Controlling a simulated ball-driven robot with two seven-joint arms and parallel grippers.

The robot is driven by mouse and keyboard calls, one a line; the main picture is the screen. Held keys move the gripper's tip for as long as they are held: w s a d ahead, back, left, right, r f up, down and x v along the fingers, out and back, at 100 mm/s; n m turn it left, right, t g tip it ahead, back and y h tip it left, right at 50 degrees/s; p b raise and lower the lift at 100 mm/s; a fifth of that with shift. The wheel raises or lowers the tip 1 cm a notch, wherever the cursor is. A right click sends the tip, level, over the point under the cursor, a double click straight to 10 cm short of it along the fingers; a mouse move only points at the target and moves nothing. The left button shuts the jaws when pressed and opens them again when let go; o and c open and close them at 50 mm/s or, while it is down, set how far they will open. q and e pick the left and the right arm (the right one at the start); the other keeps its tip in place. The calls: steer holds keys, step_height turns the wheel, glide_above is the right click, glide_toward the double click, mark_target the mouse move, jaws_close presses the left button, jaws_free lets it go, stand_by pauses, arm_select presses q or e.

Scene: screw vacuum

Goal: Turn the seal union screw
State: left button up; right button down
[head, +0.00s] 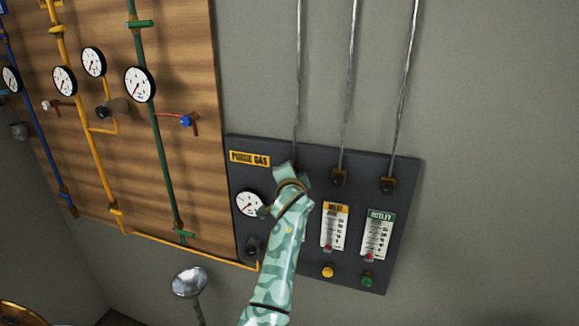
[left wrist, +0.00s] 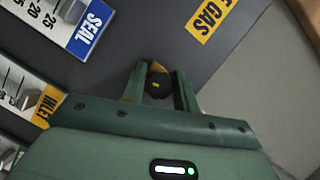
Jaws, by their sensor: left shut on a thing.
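The seal union screw (left wrist: 157,88) is a dark round fitting with a yellow mark and some brass behind it. In the left wrist view it sits between the two green fingers of my left gripper (left wrist: 159,92), which is shut on it. In the head view my left gripper (head: 291,172) is at the top of the dark purge gas panel (head: 320,175), at the foot of the leftmost grey pipe (head: 298,80). There the gripper hides most of the screw, and my arm covers the seal meter below. The seal label (left wrist: 90,27) shows in the left wrist view.
Two similar unions, the middle one (head: 339,177) and the right one (head: 387,184), stand close by. Inlet (head: 335,227) and outlet (head: 376,236) meters hang below. A pressure gauge (head: 249,203) is left of my arm. A wooden board (head: 190,80) carries pipes and gauges.

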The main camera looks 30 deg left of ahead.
arm_select(q)
steer(key=shift+r+n+h+p, duration=0.15)
steer(key=shift+n+h, duration=0.15)
steer(key=shift+n, duration=0.3)
steer(key=shift+n+h+p, duration=0.15)
steer(key=shift+n+h, duration=0.15)
steer(key=shift+n, duration=0.3)
steer(key=n+h, duration=0.1)
steer(key=n, duration=0.1)
steer(key=shift+n+g+h, duration=0.3)
steer(key=n+h, duration=0.2)
steer(key=n, duration=0.1)
steer(key=shift+d+n+h, duration=0.1)
steer(key=shift+n+h, duration=0.8)
steer(key=shift+n, duration=0.3)
steer(key=n+t+h, duration=0.1)
steer(key=n+h, duration=0.1)
steer(key=n, duration=0.1)
steer(key=shift+n+t, duration=0.3)
steer(key=shift+n, duration=0.1)
steer(key=n+t+h, duration=0.1)
steer(key=n+h, duration=0.1)
steer(key=n, duration=0.1)
steer(key=shift+d, duration=0.1)
steer(key=shift+n, duration=0.3)
